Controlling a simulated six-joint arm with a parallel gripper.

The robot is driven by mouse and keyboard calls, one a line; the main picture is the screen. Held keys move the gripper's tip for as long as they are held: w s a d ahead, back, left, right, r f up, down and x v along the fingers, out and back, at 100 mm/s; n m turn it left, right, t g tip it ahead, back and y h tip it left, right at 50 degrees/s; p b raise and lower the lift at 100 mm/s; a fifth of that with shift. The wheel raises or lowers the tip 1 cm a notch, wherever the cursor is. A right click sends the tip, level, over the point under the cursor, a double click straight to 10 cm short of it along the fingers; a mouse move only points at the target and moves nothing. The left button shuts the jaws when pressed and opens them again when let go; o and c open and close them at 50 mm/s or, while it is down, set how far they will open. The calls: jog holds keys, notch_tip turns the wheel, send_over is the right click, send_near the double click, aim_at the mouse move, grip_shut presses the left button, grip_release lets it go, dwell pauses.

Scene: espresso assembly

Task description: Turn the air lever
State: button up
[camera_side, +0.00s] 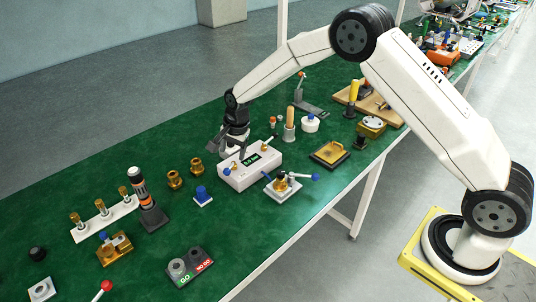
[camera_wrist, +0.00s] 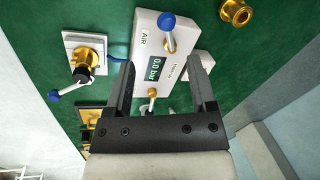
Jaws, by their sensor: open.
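The white box (camera_side: 250,170) with a dark display stands in the middle of the green table. In the wrist view the box (camera_wrist: 150,45) shows the word AIR and a display (camera_wrist: 154,69) reading 0.0 bar. A blue-knobbed lever (camera_wrist: 168,22) on a brass base sits by the AIR end; in the side view its blue knob (camera_side: 227,171) is at the box's left end. A second brass-based lever (camera_wrist: 152,95) is at the other end, partly hidden. My gripper (camera_side: 229,148) is open above the box, its fingers (camera_wrist: 160,65) either side of the display, apart from the blue knob. Nothing is held.
A blue part on a white plate (camera_side: 203,196) and brass fittings (camera_side: 175,179) lie left. A wooden-handled tool (camera_side: 290,122) and white jar (camera_side: 310,123) stand behind right.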

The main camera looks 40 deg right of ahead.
aim_at(228, 169)
jog(key=shift+w+a+f+m, duration=0.25)
jog(key=shift+w+f+m, duration=0.15)
jog(key=shift+w+f, duration=0.1)
jog(key=shift+f, duration=0.1)
jog(key=shift+w+a+f, duration=0.1)
jog(key=shift+w+f, duration=0.15)
jog(key=shift+f, duration=0.95)
jog(key=shift+w+a+f, duration=0.1)
jog(key=shift+w+f, duration=0.1)
jog(key=shift+f, duration=1.05)
jog(key=shift+w+a+f, duration=0.1)
jog(key=shift+w+f, duration=0.15)
jog(key=shift+f, duration=0.95)
jog(key=shift+d, duration=0.1)
grip_shut()
